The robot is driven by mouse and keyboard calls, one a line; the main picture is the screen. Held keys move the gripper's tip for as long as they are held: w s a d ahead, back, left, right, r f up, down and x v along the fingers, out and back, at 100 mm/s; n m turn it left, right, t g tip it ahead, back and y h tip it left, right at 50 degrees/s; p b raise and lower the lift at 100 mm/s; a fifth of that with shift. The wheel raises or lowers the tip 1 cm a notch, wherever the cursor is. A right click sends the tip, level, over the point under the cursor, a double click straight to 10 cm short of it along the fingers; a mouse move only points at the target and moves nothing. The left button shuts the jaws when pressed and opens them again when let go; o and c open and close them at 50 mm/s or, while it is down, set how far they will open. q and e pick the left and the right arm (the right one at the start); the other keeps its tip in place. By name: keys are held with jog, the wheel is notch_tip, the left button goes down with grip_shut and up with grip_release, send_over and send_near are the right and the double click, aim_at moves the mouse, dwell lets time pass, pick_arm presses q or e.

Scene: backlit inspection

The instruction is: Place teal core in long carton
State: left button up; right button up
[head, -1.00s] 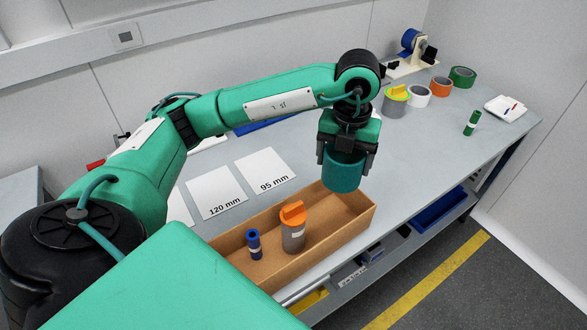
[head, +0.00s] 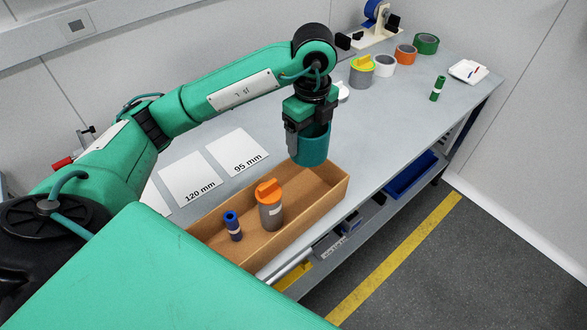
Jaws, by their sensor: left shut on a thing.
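The teal core (head: 312,149) is a short, wide teal cylinder. My left gripper (head: 309,128) is shut on it and holds it upright by its upper part. The long carton (head: 335,190) is an open brown box along the table's front edge. The core hangs over the carton's far right end and hides part of its back rim; its exact height above the floor of the box is hard to tell. My right gripper is not in view.
Paper sheets marked 120 mm (head: 193,184) and 95 mm (head: 238,152) lie behind the carton. A yellow-lidded grey container (head: 361,72), several tape rolls, a green core (head: 437,88) and a white tray (head: 468,71) stand at the back right. The table's right middle is clear.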

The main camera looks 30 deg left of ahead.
pick_arm(q)
notch_tip(320, 180, down, 17)
jog(key=shift+f+p, duration=0.1)
jog(key=shift+p, duration=0.7)
jog(key=shift+f, duration=0.2)
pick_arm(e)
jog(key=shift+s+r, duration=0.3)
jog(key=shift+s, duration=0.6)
pick_arm(q)
jog(key=shift+f, duration=0.2)
jog(key=o, duration=1)
jog(key=shift+r, duration=0.1)
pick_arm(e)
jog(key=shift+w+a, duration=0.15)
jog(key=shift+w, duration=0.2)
